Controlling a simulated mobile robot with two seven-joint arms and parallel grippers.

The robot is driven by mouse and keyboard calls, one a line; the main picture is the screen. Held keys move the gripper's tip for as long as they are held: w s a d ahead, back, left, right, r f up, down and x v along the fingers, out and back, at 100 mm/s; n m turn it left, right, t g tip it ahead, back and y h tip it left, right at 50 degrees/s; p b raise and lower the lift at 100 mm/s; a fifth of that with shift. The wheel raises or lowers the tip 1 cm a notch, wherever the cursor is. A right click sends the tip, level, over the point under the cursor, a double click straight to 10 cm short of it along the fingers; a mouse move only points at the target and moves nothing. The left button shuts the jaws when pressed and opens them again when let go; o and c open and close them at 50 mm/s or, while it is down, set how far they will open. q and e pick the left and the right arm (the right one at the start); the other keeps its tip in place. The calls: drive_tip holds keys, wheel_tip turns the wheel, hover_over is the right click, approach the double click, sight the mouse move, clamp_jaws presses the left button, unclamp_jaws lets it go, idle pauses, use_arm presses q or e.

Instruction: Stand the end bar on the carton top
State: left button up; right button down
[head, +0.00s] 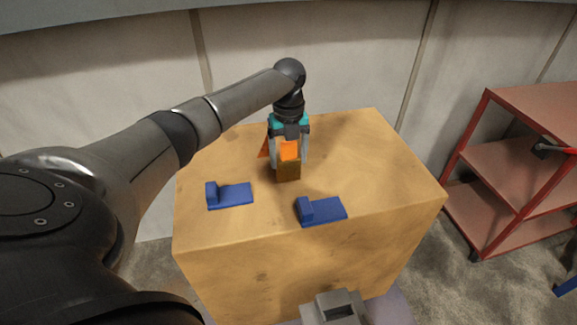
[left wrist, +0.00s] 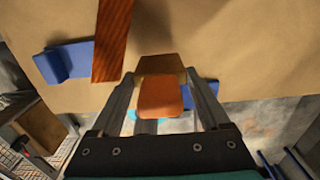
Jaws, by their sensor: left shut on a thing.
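The carton (head: 235,245) is a large tan box with a flat top. My left gripper (head: 289,160) points down over the middle of its top and is shut on an upright block, orange above and brown below (head: 288,172). I take this block as the end bar; it also shows between the fingers (left wrist: 162,80) in the left wrist view, its orange end (left wrist: 160,98) toward the camera. Its foot is at or just above the carton top; I cannot tell if it touches. My right gripper is not in view.
Two blue L-shaped pieces, left (head: 230,196) and right (head: 322,211), lie on the carton's near part. A reddish-orange piece (head: 263,148) stands close left of the gripper, also in the wrist view (left wrist: 112,40). A red shelf cart (head: 510,165) stands right. The carton top's right side is clear.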

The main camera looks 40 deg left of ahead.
sight(289, 159)
use_arm(q)
drive_tip(key=shift+f, duration=1.55)
drive_tip(key=o, duration=1.5)
drive_tip(key=shift+f, duration=0.15)
wheel_tip(289, 159, up, 12)
drive_tip(key=shift+r+p, duration=0.15)
drive_tip(key=shift+p, duration=0.5)
